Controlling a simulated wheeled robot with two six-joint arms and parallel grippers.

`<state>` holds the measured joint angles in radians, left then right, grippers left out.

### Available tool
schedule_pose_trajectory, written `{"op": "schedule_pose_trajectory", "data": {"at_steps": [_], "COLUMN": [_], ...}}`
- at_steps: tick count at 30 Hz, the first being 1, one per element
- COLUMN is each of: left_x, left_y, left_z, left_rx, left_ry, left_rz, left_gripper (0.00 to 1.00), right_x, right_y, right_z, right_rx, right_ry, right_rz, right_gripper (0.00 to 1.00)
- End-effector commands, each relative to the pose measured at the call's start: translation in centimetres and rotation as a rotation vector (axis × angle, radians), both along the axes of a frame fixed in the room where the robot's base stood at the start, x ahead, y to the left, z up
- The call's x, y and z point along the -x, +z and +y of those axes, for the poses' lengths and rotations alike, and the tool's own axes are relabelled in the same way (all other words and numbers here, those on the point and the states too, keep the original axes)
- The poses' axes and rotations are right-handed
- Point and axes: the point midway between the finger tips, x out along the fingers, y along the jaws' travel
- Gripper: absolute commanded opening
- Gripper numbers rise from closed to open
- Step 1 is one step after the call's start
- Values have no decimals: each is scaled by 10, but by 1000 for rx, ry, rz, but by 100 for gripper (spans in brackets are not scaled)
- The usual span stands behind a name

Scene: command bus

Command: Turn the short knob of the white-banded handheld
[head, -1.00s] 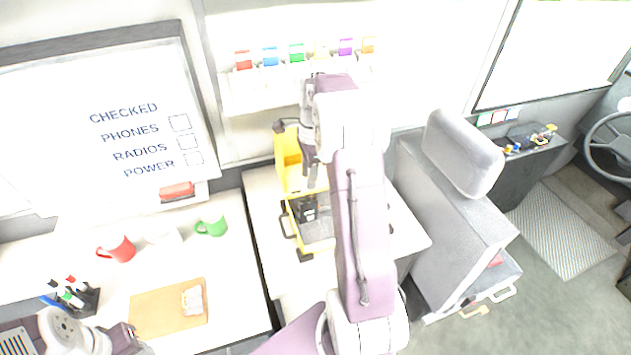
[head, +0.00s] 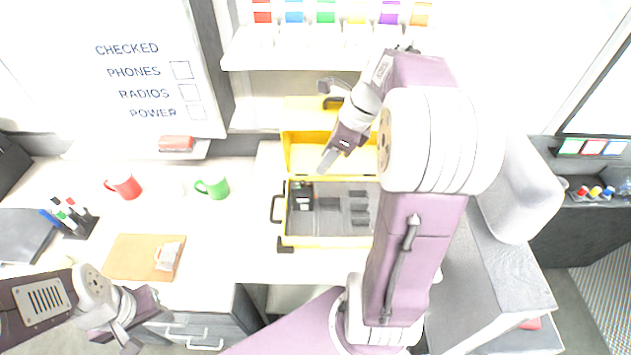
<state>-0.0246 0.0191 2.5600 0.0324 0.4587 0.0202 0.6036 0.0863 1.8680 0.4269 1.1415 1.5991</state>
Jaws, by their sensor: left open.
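An open yellow case (head: 287,228) stands on the middle counter, its lid raised at the back. A small dark handheld (head: 301,192) with a pale patch lies at the left of its grey foam; its knobs are too small to make out. I cannot tell for certain that the pale patch is a white band. My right gripper (head: 328,160) hangs over the case, in front of the lid, above and right of the handheld and apart from it. Its jaw opening is not clear. My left gripper (head: 143,332) is open and empty at the lower left, below the cutting board.
A cutting board (head: 125,257) with a small pale object, a red mug (head: 125,187), a green mug (head: 214,188) and a marker holder (head: 79,227) stand on the left counter. A shelf (head: 270,57) holds several colour-banded items. A seat (head: 520,195) is at right.

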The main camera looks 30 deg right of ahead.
Motion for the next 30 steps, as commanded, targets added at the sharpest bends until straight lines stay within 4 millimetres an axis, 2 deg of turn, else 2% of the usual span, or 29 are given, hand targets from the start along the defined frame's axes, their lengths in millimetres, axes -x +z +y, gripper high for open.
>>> {"op": "schedule_pose_trajectory", "data": {"at_steps": [2, 5, 12, 15, 19, 26, 29, 30], "left_x": [0, 0, 0, 0, 0, 0, 0, 0], "left_y": [0, -3, -11, -13, -14, -14, -14, -14], "left_z": [0, 0, 0, 0, 0, 0, 0, 0], "left_rx": [0, 0, 0, 0, 0, 0, 0, 0], "left_ry": [0, 0, 0, 0, 0, 0, 0, 0], "left_rz": [0, 0, 0, 0, 0, 0, 0, 0], "left_gripper": [44, 44, 44, 44, 44, 44, 44, 44], "right_x": [-1, -4, -17, -21, -24, -25, -25, -25], "right_y": [-1, -14, -61, -75, -83, -84, -84, -84], "right_z": [0, 4, 17, 21, 23, 23, 23, 23], "right_rx": [0, -1, -2, -1, 1, 2, 2, 2], "right_ry": [0, 2, 3, 1, 1, 1, 1, 1], "right_rz": [1, 4, 6, 3, 2, 1, 1, 1], "right_gripper": [34, 34, 34, 34, 34, 34, 12, 1]}}
